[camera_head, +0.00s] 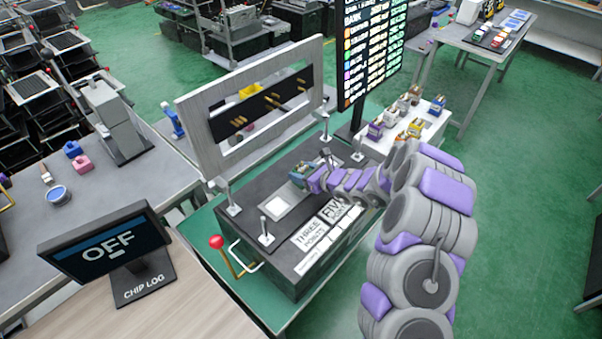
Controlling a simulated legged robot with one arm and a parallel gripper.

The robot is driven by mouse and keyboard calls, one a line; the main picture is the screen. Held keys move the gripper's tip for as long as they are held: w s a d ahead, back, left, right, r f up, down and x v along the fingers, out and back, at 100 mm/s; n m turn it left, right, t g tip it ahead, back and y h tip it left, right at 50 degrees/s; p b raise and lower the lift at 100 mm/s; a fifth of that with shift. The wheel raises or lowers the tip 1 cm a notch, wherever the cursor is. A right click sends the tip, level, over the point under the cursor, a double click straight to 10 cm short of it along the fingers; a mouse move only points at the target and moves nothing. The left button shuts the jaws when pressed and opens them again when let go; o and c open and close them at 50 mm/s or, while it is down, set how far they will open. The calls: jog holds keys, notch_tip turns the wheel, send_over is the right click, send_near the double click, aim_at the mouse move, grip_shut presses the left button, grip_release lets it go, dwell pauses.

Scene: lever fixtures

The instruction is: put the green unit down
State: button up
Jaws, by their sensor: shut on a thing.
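My arm reaches in from the right, and my gripper (309,178) is over the top of a dark box fixture (290,255). It is shut on the green unit (300,171), a small teal-green block partly hidden by the fingers. The unit is just behind and right of a pale square plate (279,207) on the box top. I cannot tell whether its underside touches the box.
Upright metal levers stand around the plate, at front (266,238), left (233,208) and back (325,139). A grey frame (195,115) rises behind. A red-knobbed lever (217,242) is at the box's left. An "OFF" screen (105,247) stands front left. Several coloured units sit on a white table (432,128).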

jog(key=o, duration=0.9)
jog(key=shift+d+f, duration=0.2)
jog(key=shift+d, duration=0.3)
jog(key=shift+o, duration=0.9)
jog(key=shift+d, duration=0.25)
jog(key=shift+o, duration=0.8)
jog(key=shift+r, duration=0.1)
jog(key=shift+o, duration=0.6)
jog(key=shift+a, duration=0.8)
jog(key=v, duration=0.3)
jog(key=p+v, duration=0.1)
jog(key=v, duration=0.7)
jog(key=shift+w+d+r, duration=0.15)
jog(key=shift+d, duration=0.2)
jog(key=shift+s+d+r+p, duration=0.1)
jog(key=shift+s+r+p, duration=0.05)
jog(key=shift+s+p, duration=0.2)
